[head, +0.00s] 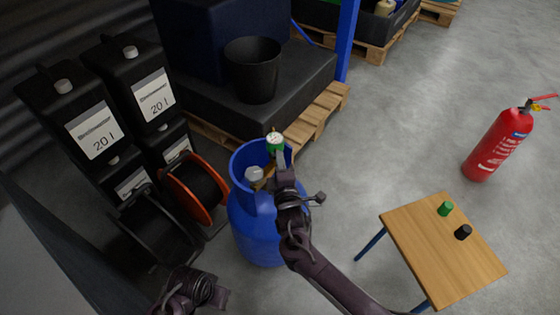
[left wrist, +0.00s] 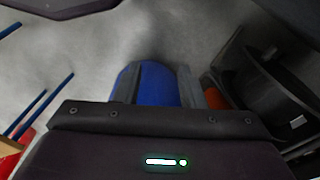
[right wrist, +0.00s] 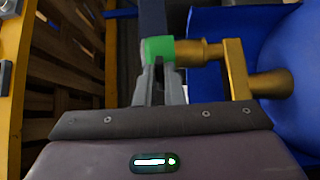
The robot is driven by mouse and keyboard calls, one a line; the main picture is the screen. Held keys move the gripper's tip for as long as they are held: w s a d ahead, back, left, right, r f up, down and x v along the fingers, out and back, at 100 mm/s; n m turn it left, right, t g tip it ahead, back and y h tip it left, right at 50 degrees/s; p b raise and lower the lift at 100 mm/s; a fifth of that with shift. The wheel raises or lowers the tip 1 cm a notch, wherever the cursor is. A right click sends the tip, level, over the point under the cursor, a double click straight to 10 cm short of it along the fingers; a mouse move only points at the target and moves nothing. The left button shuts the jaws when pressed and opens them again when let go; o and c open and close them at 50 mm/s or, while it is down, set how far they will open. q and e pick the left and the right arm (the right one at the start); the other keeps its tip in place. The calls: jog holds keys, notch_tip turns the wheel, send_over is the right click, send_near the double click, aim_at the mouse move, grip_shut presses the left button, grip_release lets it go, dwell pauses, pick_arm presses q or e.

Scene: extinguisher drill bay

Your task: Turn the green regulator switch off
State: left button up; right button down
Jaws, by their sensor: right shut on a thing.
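The green regulator switch (head: 276,149) sits at the top of the blue gas cylinder (head: 262,240), beside a pale round gauge face. In the right wrist view the green piece (right wrist: 158,48) joins a brass valve (right wrist: 235,60) on its right. My right gripper (head: 280,163) has its fingers (right wrist: 157,85) close together on the lower side of the green piece, and they hide part of it. My left gripper (head: 222,298) is low in the head view, left of the cylinder. Its fingers are apart and empty in the left wrist view (left wrist: 170,85), with the blue cylinder beyond them.
A wooden table (head: 430,260) at right holds a green cap (head: 445,209) and a black cap (head: 463,232). A red extinguisher (head: 497,148) stands on open floor. Cable reels (head: 192,188), black canisters (head: 92,130) and a pallet (head: 318,117) crowd the cylinder's left and far sides.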

jog(key=c, duration=1.5)
grip_release()
pick_arm(q)
jog(key=shift+r, duration=0.1)
pick_arm(e)
jog(key=shift+s, duration=0.1)
